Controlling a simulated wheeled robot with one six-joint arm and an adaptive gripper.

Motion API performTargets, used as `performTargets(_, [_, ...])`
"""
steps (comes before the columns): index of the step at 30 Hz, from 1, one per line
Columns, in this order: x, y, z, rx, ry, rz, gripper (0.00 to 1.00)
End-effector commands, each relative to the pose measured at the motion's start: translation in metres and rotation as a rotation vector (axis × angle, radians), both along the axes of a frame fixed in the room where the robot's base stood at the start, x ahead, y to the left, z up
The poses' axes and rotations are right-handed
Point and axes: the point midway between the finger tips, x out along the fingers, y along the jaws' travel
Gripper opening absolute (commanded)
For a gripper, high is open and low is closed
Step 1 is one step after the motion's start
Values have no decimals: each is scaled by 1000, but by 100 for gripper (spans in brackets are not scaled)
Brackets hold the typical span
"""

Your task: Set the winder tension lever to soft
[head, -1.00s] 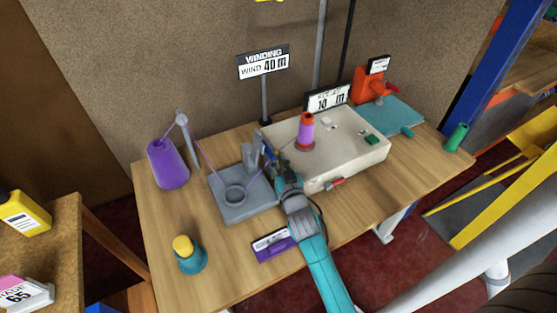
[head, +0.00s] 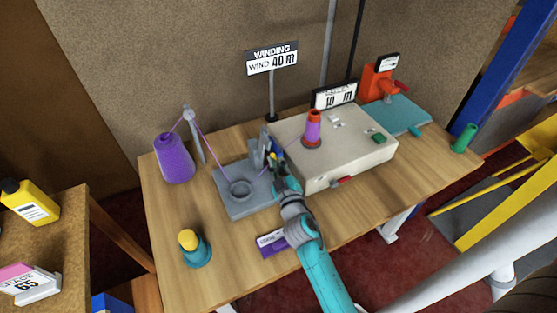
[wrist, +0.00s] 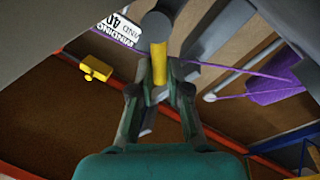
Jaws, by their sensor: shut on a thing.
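The tension unit is a grey base (head: 231,209) with a ring and an upright grey block, left of the cream winder (head: 345,166). A yellow lever grip (wrist: 160,66) with a dark grey round end shows between my fingers in the wrist view. My gripper (wrist: 160,84) is shut on this grip; it also shows beside the grey upright in the head view (head: 275,162). The lever's setting and any marks by it are hidden or too small to read. Purple yarn runs from the cone (head: 175,160) past the unit to the spool (head: 313,130) on the winder.
A "WINDING WIND 40 m" sign (head: 271,59) stands behind the unit. A teal pot with a yellow top (head: 193,250) and a purple label block (head: 272,243) are near the front edge. A thin guide post (head: 194,137) stands by the cone.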

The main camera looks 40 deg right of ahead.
Motion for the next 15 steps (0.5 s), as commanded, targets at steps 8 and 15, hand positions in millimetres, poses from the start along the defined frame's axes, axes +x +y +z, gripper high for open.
performTargets(8, [0, 2, -2, -48, 15, 0, 0])
performTargets(15, [1, 2, -2, -52, 16, 1, 0])
